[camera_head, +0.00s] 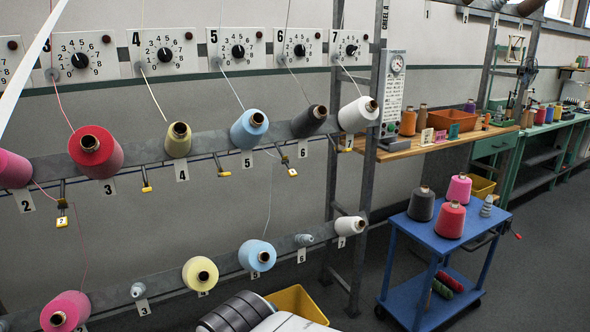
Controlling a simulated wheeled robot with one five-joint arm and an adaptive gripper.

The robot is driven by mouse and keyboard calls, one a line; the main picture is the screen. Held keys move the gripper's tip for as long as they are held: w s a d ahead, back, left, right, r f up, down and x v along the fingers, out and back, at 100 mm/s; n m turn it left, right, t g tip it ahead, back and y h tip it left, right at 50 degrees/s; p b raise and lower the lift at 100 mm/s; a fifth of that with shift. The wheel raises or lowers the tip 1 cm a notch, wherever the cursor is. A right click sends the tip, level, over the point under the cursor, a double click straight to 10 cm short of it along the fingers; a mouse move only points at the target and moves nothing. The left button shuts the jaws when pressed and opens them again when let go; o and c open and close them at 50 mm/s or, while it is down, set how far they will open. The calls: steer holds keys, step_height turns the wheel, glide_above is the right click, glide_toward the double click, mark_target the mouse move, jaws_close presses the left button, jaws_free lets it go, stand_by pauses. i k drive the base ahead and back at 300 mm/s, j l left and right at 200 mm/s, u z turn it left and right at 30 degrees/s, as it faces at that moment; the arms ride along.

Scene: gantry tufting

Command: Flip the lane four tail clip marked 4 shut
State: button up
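Small clips with yellow tabs hang along this rail. One clip (223,172) hangs just right of the 4 tag, left of the blue cone over tag 5; from its place it seems to be lane four's. Another clip (146,187) hangs left of the 4 tag. The marks on both are too small to read, and I cannot tell whether either is open or shut. My gripper is not in view.
Dial panels (165,51) line the wall above the cones. A lower rail (170,285) carries more cones. A yellow bin (299,302) stands at the bottom centre. A blue cart (437,236) with cones stands right of the upright post (373,130). Grey floor lies between them.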

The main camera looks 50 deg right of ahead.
mark_target(224, 175)
steer(key=z, duration=0.9)
